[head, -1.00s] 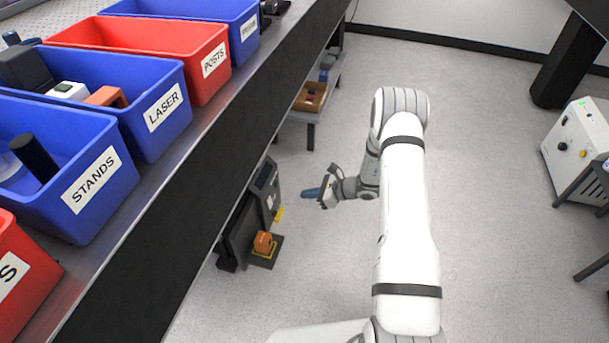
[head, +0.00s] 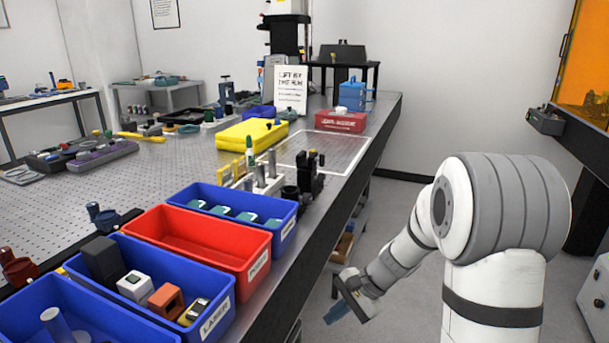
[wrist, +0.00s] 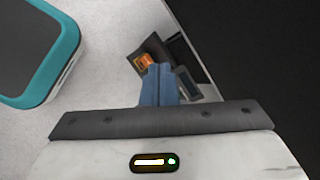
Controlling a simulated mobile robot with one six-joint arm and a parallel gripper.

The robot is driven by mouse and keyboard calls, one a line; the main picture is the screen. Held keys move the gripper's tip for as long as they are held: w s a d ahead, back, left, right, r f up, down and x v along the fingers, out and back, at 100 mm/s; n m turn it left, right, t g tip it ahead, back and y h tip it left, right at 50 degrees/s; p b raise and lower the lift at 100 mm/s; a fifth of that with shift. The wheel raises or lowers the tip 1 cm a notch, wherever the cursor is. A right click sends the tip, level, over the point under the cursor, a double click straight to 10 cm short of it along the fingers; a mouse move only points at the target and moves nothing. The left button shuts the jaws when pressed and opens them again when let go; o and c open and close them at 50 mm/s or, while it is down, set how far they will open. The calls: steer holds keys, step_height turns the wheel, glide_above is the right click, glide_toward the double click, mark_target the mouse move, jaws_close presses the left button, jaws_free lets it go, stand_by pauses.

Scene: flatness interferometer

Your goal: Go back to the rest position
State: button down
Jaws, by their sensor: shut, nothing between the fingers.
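My gripper (head: 338,312) hangs beside the long optical table, over the aisle floor and below the tabletop edge. Its blue fingers show in the wrist view (wrist: 160,84), pressed together with nothing between them. The white and grey arm stands at the right of the head view. In the wrist view an orange item (wrist: 146,62) on a dark base lies on the floor beyond the fingertips. A teal-rimmed grey object (wrist: 40,50) fills the upper left of that view; I cannot tell what it is.
The optical table (head: 190,165) runs along the left. Blue and red bins (head: 205,245) line its near edge. Farther back are a yellow case (head: 252,135), a red box (head: 340,121) and a sign (head: 290,88). The aisle floor (head: 400,200) is open. A dark bench stands at the right.

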steer(key=s+d+r+n+t+h+p, duration=0.1)
steer(key=s+d+r+n+h+p, duration=0.1)
steer(key=s+r, duration=0.4)
steer(key=s+d+r+n+t+h+p, duration=0.1)
steer(key=s+d+r+n+h+p, duration=0.2)
steer(key=s+r+p, duration=0.3)
steer(key=s+d+r+n+h+p, duration=0.2)
steer(key=s+r, duration=0.4)
steer(key=r, duration=0.7)
steer(key=d+n+p, duration=0.1)
steer(key=n+p, duration=0.1)
steer(key=shift+s+n+t+h, duration=0.2)
steer(key=shift+n+t+h, duration=0.1)
steer(key=shift+t, duration=0.1)
steer(key=shift+r, duration=0.1)
